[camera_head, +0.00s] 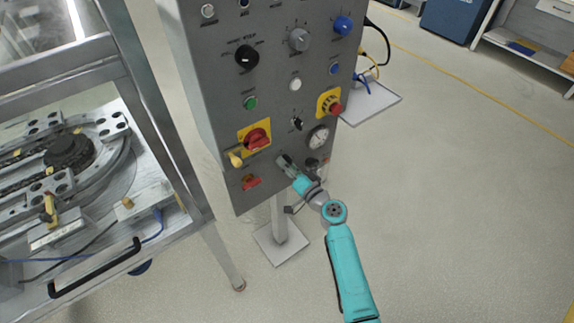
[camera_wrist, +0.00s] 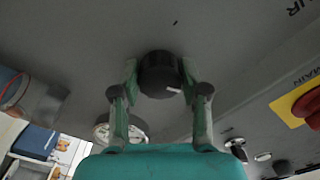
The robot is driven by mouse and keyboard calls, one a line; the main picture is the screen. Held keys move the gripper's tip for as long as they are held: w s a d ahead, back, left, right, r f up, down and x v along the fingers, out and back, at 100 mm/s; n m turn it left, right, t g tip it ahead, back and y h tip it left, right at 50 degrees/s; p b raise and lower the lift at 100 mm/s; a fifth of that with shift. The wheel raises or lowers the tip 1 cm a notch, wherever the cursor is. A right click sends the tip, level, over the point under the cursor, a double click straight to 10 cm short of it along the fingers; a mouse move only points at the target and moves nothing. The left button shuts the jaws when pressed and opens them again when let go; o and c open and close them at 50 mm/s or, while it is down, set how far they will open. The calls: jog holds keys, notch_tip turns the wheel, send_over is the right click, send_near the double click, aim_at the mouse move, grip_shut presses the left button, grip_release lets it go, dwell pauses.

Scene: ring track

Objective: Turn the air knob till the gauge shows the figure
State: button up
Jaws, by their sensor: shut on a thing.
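The grey control panel (camera_head: 225,110) stands upright in the head view, with my gripper (camera_head: 286,163) at its lower part. In the wrist view the black round air knob (camera_wrist: 158,70), with a white mark on its rim, sits between the two fingers of my gripper (camera_wrist: 159,83). The fingers are shut on its sides. In the head view the gripper hides the knob. The round white-faced gauge (camera_head: 318,137) is up and right of my gripper. It also shows in the wrist view (camera_wrist: 136,132), partly behind a finger. Its needle and figures are too small to read.
A red switch on a yellow plate (camera_head: 257,138) is left of my gripper, and a red emergency button (camera_head: 334,108) is above the gauge. A metal workbench with a fixture (camera_head: 75,155) stands at the left.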

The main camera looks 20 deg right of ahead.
jog(key=o, duration=1.1)
jog(key=shift+o, duration=0.2)
jog(key=v, duration=1.2)
